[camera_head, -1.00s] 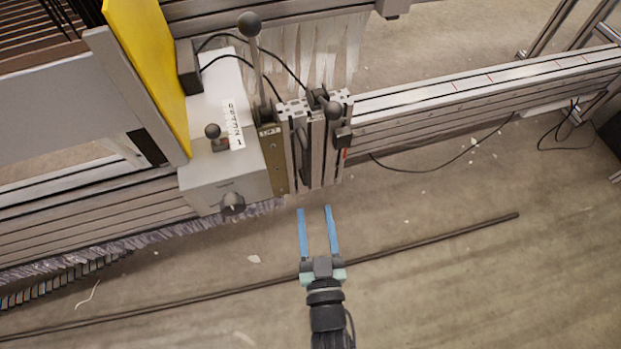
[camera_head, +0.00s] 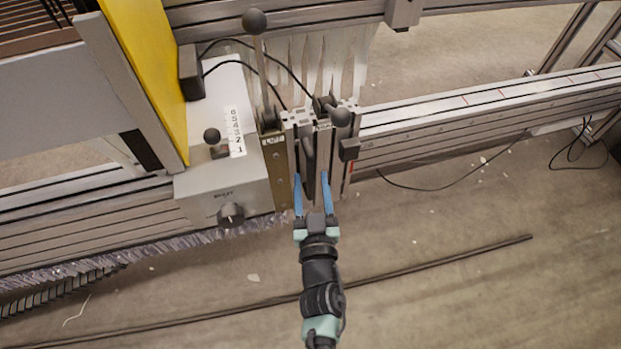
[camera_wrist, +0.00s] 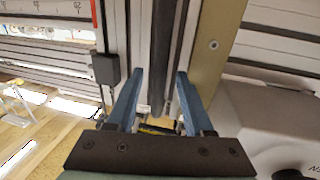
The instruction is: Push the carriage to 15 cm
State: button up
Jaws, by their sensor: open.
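The carriage (camera_head: 222,192) appears to be the pale grey box with a dark knob and lever, joined to a brass plate (camera_head: 278,175) and upright aluminium profiles (camera_head: 329,160) on the rail. My gripper (camera_head: 311,176) is open at the lower front of these profiles. In the wrist view my gripper (camera_wrist: 161,75) has one blue finger on each side of a dark vertical bar (camera_wrist: 162,40). I cannot tell whether the fingers touch it. The brass plate (camera_wrist: 215,60) stands just right of the fingers there.
The rail (camera_head: 470,105), with red marks on top, runs clear to the right. A yellow panel (camera_head: 150,70) stands at left. Black levers (camera_head: 255,22) rise above the unit. A loose cable (camera_head: 440,188) hangs below the rail. A dark rod (camera_head: 430,265) lies on the floor.

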jog(key=shift+w+a, duration=0.1)
jog(key=shift+w, duration=0.95)
grip_shut()
dwell(0.7)
